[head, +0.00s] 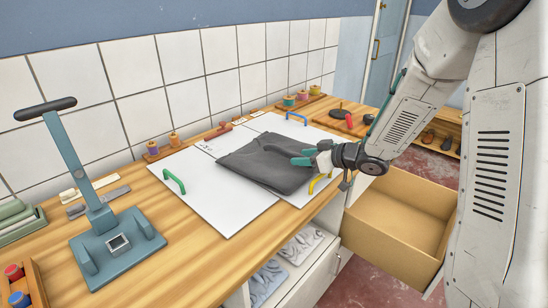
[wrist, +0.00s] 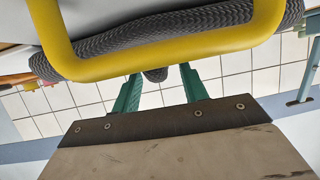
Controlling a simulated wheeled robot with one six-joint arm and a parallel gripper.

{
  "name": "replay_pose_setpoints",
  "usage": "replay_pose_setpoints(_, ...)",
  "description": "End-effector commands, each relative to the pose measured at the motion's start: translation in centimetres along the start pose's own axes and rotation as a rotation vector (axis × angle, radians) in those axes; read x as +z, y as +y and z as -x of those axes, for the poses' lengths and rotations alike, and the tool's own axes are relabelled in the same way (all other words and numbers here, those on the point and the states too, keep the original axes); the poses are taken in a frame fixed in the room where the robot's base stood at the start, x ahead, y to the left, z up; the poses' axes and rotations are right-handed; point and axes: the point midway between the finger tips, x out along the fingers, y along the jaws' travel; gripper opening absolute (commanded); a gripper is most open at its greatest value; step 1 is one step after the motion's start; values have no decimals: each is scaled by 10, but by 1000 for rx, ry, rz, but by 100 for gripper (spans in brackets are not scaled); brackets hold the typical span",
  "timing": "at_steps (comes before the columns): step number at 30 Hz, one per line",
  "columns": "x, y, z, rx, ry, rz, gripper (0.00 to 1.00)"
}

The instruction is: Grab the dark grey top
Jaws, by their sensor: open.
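The dark grey top (head: 262,160) lies folded flat on white boards on the wooden bench in the head view. In the wrist view its ribbed grey cloth (wrist: 180,27) crosses the top of the picture, behind the yellow handle. My gripper (head: 303,157) has teal fingers and is at the top's right end, low over the cloth. In the wrist view the fingers (wrist: 160,72) are spread apart, with a small dark bulge between their tips, seemingly cloth. Contact is unclear.
A yellow handle (head: 319,184) stands close beside my gripper at the board's edge. A green handle (head: 174,180) and a blue handle (head: 296,118) mark other board edges. A teal press stand (head: 115,240) is at left. An open drawer (head: 400,215) juts out below right.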

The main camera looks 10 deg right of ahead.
Motion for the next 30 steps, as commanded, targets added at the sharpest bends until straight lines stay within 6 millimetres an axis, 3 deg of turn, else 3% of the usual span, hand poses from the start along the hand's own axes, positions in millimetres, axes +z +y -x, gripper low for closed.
replay_pose_setpoints(6, 0, 0, -1, 1, 0, 0, 44)
replay_pose_setpoints(11, 0, 0, -1, 1, 0, 0, 0)
replay_pose_setpoints(22, -6, 0, 1, 1, 4, 3, 0)
replay_pose_setpoints(30, -51, 1, 20, 3, 7, 7, 0)
